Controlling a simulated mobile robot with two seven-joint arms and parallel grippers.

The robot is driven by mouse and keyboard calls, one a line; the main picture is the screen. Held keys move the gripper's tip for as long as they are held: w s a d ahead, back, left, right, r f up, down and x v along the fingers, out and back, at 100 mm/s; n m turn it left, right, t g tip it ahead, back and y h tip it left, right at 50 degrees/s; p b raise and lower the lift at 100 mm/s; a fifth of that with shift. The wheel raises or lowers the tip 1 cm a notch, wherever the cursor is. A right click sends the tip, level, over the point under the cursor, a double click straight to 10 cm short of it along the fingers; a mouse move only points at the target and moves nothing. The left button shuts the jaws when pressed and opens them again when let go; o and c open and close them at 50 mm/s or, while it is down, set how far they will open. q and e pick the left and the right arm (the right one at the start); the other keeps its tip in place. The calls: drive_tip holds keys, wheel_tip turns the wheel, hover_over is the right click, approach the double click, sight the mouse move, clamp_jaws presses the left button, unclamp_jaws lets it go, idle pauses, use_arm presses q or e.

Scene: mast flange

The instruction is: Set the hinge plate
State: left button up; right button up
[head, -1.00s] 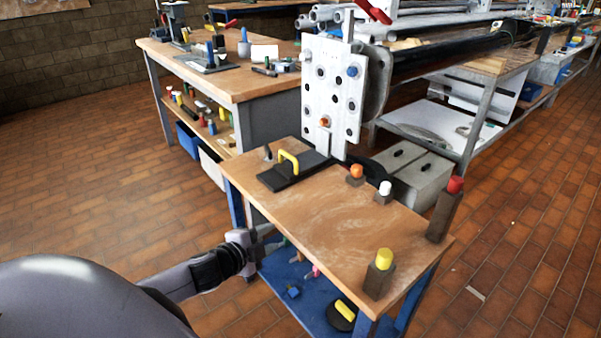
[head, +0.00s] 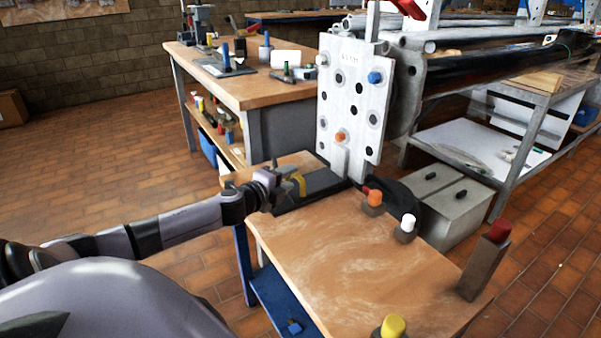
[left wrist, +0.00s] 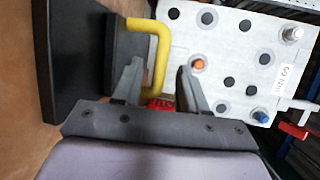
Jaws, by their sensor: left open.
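A dark flat plate (head: 325,183) with a yellow handle (head: 299,184), which looks like the hinge plate, lies at the far left of the wooden table top (head: 340,265). An upright white flange plate (head: 341,105) with several holes and bolts stands just behind it. My left gripper (head: 290,180) is at the handle. In the left wrist view its open fingers (left wrist: 160,82) stand on either side of the yellow handle (left wrist: 160,50), with gaps visible. The flange plate (left wrist: 225,55) also shows there, with an orange-topped bolt (left wrist: 197,64) and a blue one. My right gripper is out of view.
Pegs with orange (head: 374,198), white (head: 407,222), red (head: 498,232) and yellow (head: 392,327) tops stand along the right side of the table. Its middle is clear. A grey box (head: 453,207) sits behind. A workbench (head: 235,85) stands back left.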

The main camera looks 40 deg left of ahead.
use_arm(q)
drive_tip(key=shift+b+x, duration=0.3)
drive_tip(key=shift+x, duration=2.5)
clamp_jaws()
